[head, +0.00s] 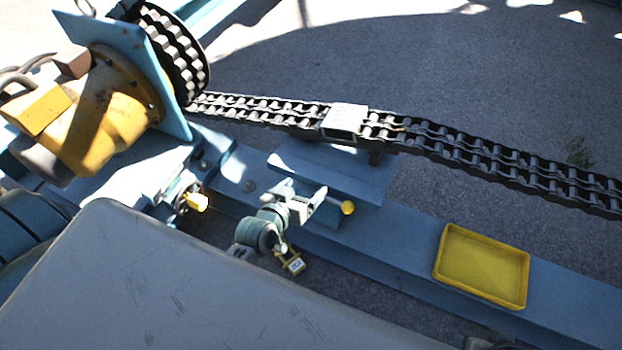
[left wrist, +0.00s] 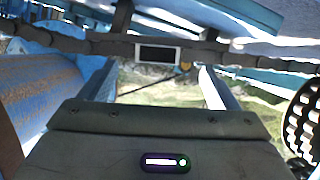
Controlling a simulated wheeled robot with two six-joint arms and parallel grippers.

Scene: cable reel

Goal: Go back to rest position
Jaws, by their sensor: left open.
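My left gripper (head: 304,203) is in the head view, over the blue beam (head: 575,300) and on the near side of the chain. Its fingers also frame the middle of the left wrist view (left wrist: 158,72). They are apart, with nothing seen between them. The chain (head: 470,153) runs past with a pale block (head: 345,121) on it. In the left wrist view the chain crosses beyond the fingertips, with a dark-faced block (left wrist: 160,53) on it. I do not see my right gripper in either view.
A toothed sprocket (head: 175,53) and yellow motor (head: 105,105) stand at the upper left. A yellow tray (head: 482,265) lies on the beam at the right. A large grey panel (head: 170,290) fills the lower left.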

